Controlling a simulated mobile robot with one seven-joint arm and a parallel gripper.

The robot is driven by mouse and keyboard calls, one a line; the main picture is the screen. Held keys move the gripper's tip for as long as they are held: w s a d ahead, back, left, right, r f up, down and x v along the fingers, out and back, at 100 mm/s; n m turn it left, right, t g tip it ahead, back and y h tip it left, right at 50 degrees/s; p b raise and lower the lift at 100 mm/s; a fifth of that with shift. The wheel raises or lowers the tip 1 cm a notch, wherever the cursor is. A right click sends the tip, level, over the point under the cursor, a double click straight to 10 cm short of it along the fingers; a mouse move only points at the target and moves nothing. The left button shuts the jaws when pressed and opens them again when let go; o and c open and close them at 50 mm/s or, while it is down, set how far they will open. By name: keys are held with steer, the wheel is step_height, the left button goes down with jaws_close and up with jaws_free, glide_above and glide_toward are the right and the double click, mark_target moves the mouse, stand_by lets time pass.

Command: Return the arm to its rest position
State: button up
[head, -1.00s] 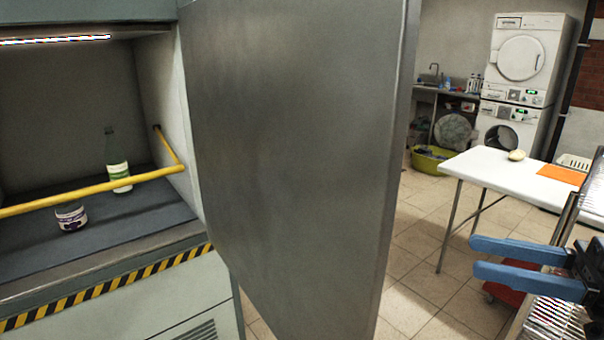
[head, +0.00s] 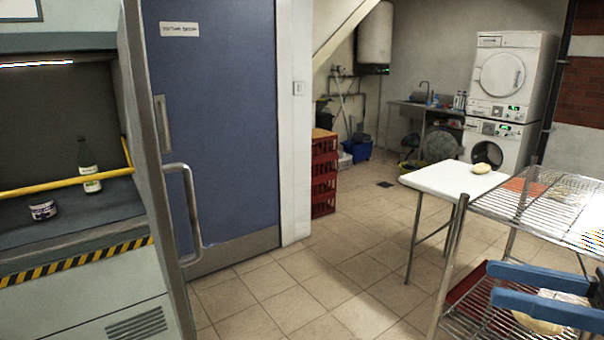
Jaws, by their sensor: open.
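My gripper (head: 491,284), with two blue fingers, is at the lower right of the head view. Its fingers are apart and point left, with nothing seen between them. The rest of my arm is mostly out of the picture. The gripper overlaps the wire rack (head: 450,275) in the view, and I cannot tell how far it is from it.
A white table (head: 440,180) is right; the floor between is clear.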

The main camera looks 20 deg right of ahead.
steer(key=w+a+m+t+h, duration=0.1)
steer(key=w+a+m+h, duration=0.45)
steer(key=w, duration=0.95)
steer(key=w+a+r+m+t+h, duration=0.1)
steer(key=w+a+r+t+h, duration=0.15)
steer(key=a, duration=0.35)
steer(key=w+a+r+t+h, duration=0.2)
steer(key=a+r, duration=0.2)
steer(key=a, duration=0.2)
steer(key=s+a+r+m+t+h, duration=0.2)
steer(key=s+a+r+t, duration=0.7)
steer(key=s+a+r, duration=0.65)
step_height(320, 180, up, 15)
steer(key=d+p, duration=0.1)
steer(key=p, duration=1.2)
steer(key=shift+w+d+h, duration=0.2)
steer(key=shift+d+h, duration=0.15)
steer(key=shift+h, duration=0.05)
